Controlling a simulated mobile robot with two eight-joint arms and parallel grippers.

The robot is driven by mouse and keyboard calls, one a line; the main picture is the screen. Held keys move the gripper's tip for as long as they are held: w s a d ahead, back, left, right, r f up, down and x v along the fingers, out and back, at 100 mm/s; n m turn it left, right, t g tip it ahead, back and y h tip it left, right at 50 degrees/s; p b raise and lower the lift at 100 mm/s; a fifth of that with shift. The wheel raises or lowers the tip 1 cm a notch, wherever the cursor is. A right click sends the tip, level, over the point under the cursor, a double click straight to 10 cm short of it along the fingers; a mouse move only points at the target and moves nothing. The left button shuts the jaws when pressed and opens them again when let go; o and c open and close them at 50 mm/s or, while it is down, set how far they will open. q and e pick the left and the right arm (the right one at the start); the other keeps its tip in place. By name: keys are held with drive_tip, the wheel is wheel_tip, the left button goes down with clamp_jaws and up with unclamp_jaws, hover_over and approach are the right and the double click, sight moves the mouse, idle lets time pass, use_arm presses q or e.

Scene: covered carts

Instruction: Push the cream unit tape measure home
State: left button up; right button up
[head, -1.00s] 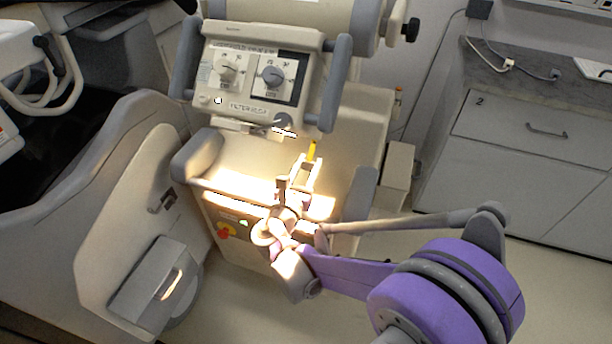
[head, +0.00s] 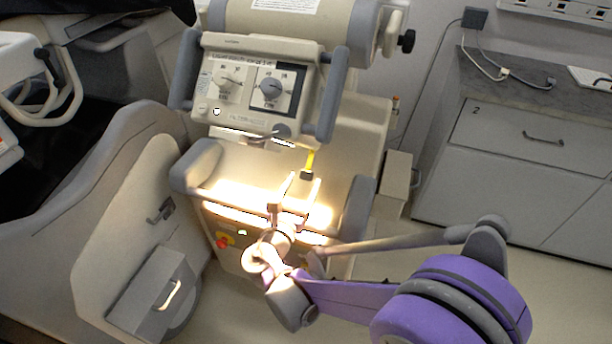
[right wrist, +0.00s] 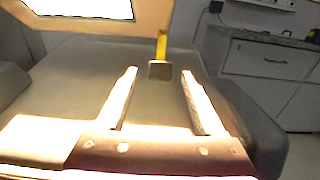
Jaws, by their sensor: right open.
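The tape measure shows as a yellow strip (head: 310,159) with a dark block (head: 306,175) at its lower end, hanging in front of the cream unit (head: 262,104) below its control panel. The strip (right wrist: 161,45) and block (right wrist: 160,69) also show in the right wrist view. My right gripper (head: 305,177) is open and empty, its fingertips on either side of the block, with a gap to each. In the right wrist view the block sits centred between the fingertips (right wrist: 160,72). I cannot tell the exact depth between them. My left gripper is not in view.
Grey padded arms (head: 357,208) flank the cream unit's lower part. Brightly lit surfaces near my gripper are washed out. A cream seat-like cart (head: 130,205) stands at left, and a drawer cabinet (head: 515,135) at right. Open floor lies between the unit and the cabinet.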

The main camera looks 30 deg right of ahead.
drive_tip(key=v, duration=0.7)
drive_tip(key=shift+s, duration=0.15)
drive_tip(key=shift+c, duration=0.2)
drive_tip(key=shift+s+a+f, duration=0.1)
drive_tip(key=shift+a+f, duration=0.2)
drive_tip(key=shift+c, duration=1.1)
drive_tip(key=s+a+f, duration=0.1)
drive_tip(key=a+f, duration=0.1)
drive_tip(key=s+a+f+b, duration=0.1)
drive_tip(key=s+a+f, duration=0.1)
drive_tip(key=shift+s+f, duration=0.1)
drive_tip(key=shift+s, duration=0.1)
drive_tip(key=c, duration=0.7)
clamp_jaws()
drive_tip(key=x, duration=0.9)
drive_tip(key=shift+w+d+b, duration=0.1)
drive_tip(key=shift+d+b, duration=0.2)
drive_tip(key=shift+w+d+r, duration=0.5)
drive_tip(key=shift+r, duration=0.25)
drive_tip(key=shift+w+d+r, duration=0.5)
drive_tip(key=shift+d+r, duration=0.05)
drive_tip(key=shift+r, duration=0.25)
